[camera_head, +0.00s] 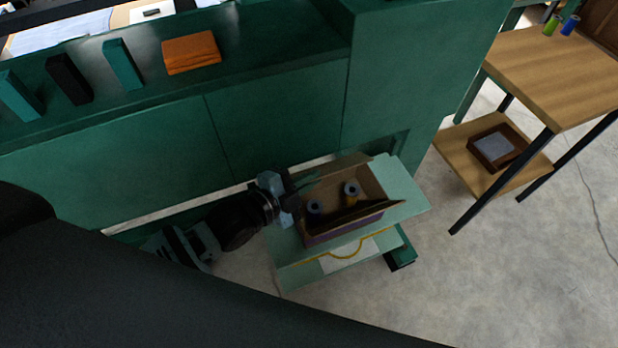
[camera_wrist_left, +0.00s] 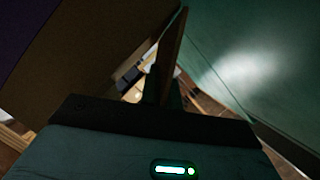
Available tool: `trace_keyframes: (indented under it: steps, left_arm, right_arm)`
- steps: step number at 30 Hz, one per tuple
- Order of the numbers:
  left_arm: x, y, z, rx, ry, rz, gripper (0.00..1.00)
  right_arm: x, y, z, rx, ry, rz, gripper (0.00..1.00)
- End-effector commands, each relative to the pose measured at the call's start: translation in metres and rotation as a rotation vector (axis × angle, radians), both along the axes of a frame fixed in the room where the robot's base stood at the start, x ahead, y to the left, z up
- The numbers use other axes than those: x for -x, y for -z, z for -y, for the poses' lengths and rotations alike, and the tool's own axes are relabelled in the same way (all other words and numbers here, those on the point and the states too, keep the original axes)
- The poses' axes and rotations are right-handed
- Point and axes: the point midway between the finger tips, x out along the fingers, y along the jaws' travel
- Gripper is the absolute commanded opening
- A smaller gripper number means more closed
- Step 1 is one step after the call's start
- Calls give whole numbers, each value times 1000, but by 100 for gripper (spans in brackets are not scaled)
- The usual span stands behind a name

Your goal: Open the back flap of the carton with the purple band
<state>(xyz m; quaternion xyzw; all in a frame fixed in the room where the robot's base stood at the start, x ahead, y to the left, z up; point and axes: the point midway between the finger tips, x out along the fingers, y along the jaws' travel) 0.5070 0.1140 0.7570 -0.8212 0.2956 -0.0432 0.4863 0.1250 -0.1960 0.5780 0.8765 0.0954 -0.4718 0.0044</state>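The carton with the purple band (camera_head: 347,230) stands on a pale green stand in the head view. Its top shows open, with two dark-topped spools (camera_head: 351,189) inside. A dark front flap (camera_head: 368,211) slants over the near side. The back flap (camera_head: 338,168) seems to stand up along the far edge, close to the green cabinet. My left gripper (camera_head: 296,187) is at the carton's back left corner. My right gripper is out of view.
The green cabinet (camera_head: 276,108) runs close behind the carton. The pale green stand (camera_head: 405,185) reaches out beyond the carton's right side. A wooden table (camera_head: 560,75) with a lower shelf stands to the right, with bare floor between.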

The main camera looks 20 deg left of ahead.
Motion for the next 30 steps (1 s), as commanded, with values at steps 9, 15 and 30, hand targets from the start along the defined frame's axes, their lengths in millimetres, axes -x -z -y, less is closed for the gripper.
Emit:
trace_keyframes:
  steps: [9, 15, 30]
  left_arm:
    - [-4, -9, -3, 51, 1, -66, 0]
    - [-10, -16, -7, 136, 1, -173, 0]
    - [-21, -19, -17, 339, -1, -431, 0]
  right_arm:
    - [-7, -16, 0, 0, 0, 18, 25]
    - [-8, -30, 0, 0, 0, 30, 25]
    - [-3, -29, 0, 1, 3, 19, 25]
